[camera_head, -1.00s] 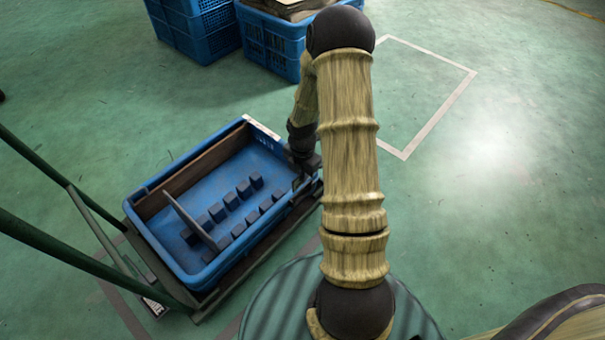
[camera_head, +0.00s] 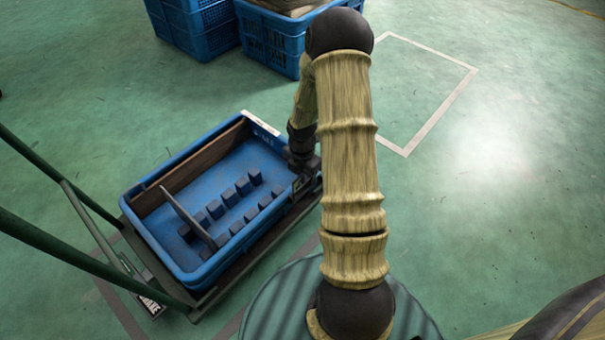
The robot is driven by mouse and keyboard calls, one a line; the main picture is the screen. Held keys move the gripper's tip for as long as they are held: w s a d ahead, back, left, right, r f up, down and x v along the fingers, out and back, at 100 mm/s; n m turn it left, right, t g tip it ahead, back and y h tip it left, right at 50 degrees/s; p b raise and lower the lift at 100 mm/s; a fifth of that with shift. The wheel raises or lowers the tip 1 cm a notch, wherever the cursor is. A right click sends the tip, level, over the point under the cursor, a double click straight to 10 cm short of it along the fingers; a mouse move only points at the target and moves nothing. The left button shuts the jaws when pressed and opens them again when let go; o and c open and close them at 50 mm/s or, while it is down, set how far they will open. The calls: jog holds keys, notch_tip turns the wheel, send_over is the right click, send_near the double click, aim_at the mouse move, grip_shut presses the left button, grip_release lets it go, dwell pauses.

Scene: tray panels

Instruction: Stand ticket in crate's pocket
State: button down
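A blue crate (camera_head: 163,249) sits on a low cart at the left. A grey panel (camera_head: 187,217) stands across its near-left end, between dark blue blocks. A brown panel (camera_head: 203,161) stands along its far-left wall. A white strip (camera_head: 261,123) shows at its far rim; I cannot tell whether this is a ticket or part of a pocket. My gripper (camera_head: 304,178) is at the crate's right end wall, close to the rim. It is small, dark and partly covered by my arm, so its fingers and anything between them cannot be made out. No ticket is clearly visible.
Inside the crate, two rows of dark blue blocks (camera_head: 242,187) rise from the floor. The cart's green handle rails (camera_head: 62,248) stand at the left. Blue mesh crates (camera_head: 197,32) are stacked at the back. The green floor at the right is clear.

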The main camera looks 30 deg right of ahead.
jog(key=shift+f+b, duration=0.4)
jog(key=shift+f, duration=0.55)
jog(key=shift+f, duration=0.6)
jog(key=c, duration=1.5)
grip_release()
jog(key=shift+c, duration=0.2)
notch_tip(320, 180, up, 17)
jog(key=p, duration=0.9)
jog(key=shift+r, duration=0.15)
jog(key=shift+r, duration=0.1)
